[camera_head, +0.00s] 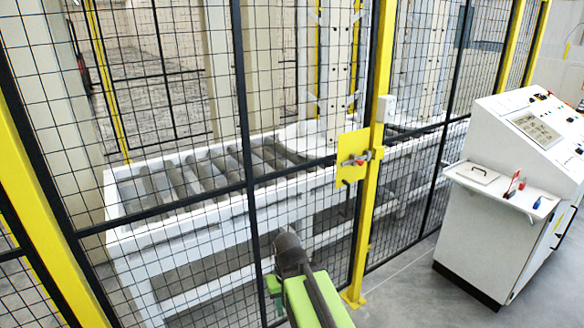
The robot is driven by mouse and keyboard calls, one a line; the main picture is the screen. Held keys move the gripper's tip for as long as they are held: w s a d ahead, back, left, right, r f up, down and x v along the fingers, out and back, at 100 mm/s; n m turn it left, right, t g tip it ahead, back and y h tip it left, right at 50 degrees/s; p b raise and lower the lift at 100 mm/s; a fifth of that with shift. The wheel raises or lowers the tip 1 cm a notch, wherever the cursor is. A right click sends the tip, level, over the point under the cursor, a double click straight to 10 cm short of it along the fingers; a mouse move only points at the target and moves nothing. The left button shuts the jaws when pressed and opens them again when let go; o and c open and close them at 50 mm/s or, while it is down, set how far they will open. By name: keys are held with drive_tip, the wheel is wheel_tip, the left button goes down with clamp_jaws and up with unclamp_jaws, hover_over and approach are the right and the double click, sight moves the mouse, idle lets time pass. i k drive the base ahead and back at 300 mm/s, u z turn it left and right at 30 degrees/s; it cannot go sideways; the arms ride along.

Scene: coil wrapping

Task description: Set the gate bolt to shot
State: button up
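The gate bolt (354,160) is a small grey and red fitting on a yellow plate (350,142) at the edge of the black mesh gate. A yellow post (372,200) stands just right of the plate and carries a small yellow bracket (377,153) level with the bolt. The bolt is too small to tell whether its end sits in the bracket. My arm, green and dark grey, reaches in from the bottom edge. Its dark end (288,246) is below and left of the bolt, apart from it. My fingertips do not show clearly, and I see nothing held.
Behind the mesh is a white roller conveyor (122,238). A white control console (535,150) stands at the right, with a shelf (500,190) holding a few small red and blue items. Grey floor (410,290) is clear between the fence and the console.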

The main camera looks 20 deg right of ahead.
sight(359, 162)
drive_tip(key=z, duration=0.2)
drive_tip(key=i, duration=0.9)
drive_tip(key=u, duration=0.15)
